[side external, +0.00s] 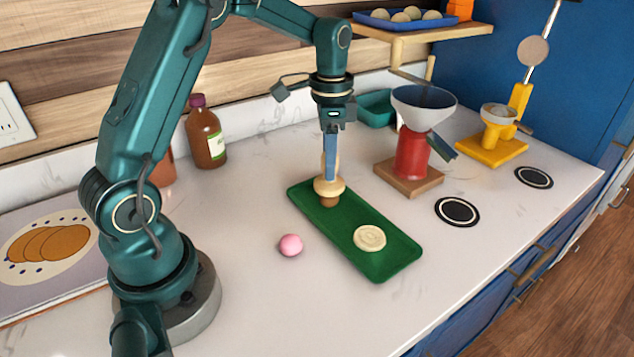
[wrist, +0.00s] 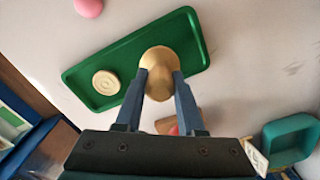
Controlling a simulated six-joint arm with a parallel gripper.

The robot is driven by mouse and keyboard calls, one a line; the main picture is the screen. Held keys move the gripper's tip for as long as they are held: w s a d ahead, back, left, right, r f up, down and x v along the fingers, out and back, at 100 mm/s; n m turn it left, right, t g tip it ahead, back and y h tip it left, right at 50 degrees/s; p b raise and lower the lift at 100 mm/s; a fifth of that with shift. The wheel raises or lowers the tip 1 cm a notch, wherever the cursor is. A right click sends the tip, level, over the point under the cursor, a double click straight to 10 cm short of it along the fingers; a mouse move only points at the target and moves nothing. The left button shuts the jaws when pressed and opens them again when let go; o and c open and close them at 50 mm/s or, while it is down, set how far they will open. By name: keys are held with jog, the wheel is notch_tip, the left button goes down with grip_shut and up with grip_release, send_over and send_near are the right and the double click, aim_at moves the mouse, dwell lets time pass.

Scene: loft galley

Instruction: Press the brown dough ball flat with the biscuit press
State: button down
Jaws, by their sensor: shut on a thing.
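My gripper (side external: 330,155) is shut on the biscuit press (side external: 329,185), a pale wooden tool with a round foot. The press stands upright over the back part of the green tray (side external: 400,272). The brown dough ball (side external: 329,201) shows under the press foot, and the two look to be touching. In the wrist view my gripper (wrist: 160,76) has a finger on each side of the press (wrist: 158,60), which hides the dough there. A flat cream biscuit with a ring pattern (side external: 369,238) lies toward the tray's front end; it also shows in the wrist view (wrist: 106,82).
A pink ball (side external: 290,245) lies on the counter left of the tray. A red grinder with a grey funnel (side external: 412,155) and a yellow device (side external: 493,145) stand to the right. A teal bin (side external: 376,108) and a brown bottle (side external: 206,138) stand behind.

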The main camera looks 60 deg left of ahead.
jog(key=shift+f, duration=1.3)
dwell(6.7)
